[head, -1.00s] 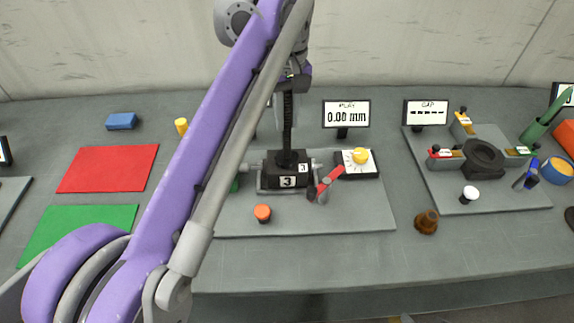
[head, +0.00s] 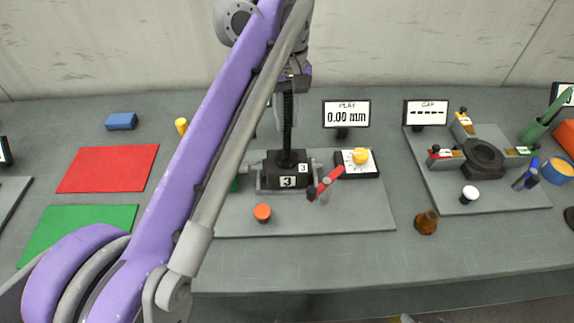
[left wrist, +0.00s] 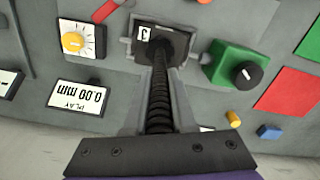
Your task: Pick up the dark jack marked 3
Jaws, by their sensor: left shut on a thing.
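The dark jack (head: 289,168) marked 3 stands upright on a grey board in the middle of the table. Its black base has white 3 labels on its front and top, and a tall threaded screw rises from it. Metal bars of a holder flank the base. My left gripper (head: 291,84) comes down from above and is shut at the upper end of the screw. In the left wrist view, the jack's screw (left wrist: 160,92) runs from the gripper down to the base. My right gripper is not in view.
A red lever (head: 326,183), a yellow-knob dial (head: 360,158) and an orange button (head: 262,213) surround the jack. A display (head: 346,114) reads PLAY 0.00 mm. A green block (left wrist: 232,66) stands beside the jack. Red (head: 108,168) and green mats lie left.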

